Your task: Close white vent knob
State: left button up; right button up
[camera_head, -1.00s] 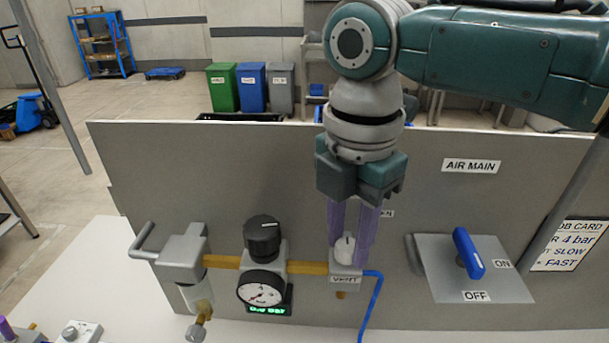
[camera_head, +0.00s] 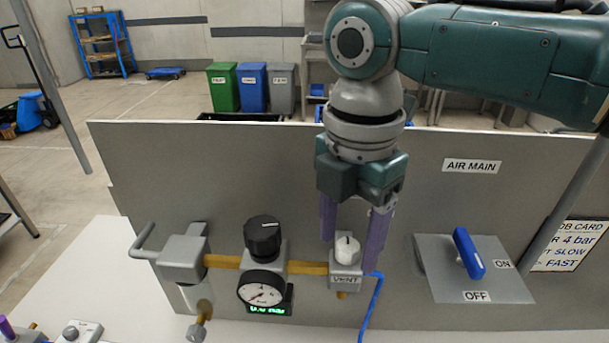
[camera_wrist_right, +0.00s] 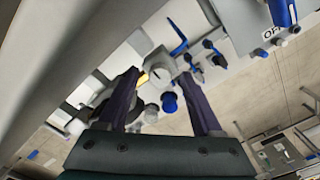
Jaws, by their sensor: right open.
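The white vent knob (camera_head: 347,250) sits on top of a small grey block labelled VENT (camera_head: 345,279), at the right end of the brass pipe. A dark tick on the knob points roughly up the picture. My right gripper (camera_head: 350,252) hangs down over it, with its purple fingers spread apart on either side of the knob. A gap shows between the knob and each finger, and nothing is gripped. My left gripper is out of view.
Left of the vent are a black regulator knob (camera_head: 262,236), a round gauge (camera_head: 261,290) with a green display, and a grey valve body (camera_head: 183,257). A blue hose (camera_head: 371,305) runs down beside the vent. A blue-handled switch (camera_head: 469,253) is to the right. The grey panel (camera_head: 210,170) stands behind.

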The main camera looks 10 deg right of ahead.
aim_at(347, 245)
notch_tip(347, 245, up, 10)
jog(key=b, duration=0.2)
jog(key=shift+f, duration=0.1)
dwell(0.3)
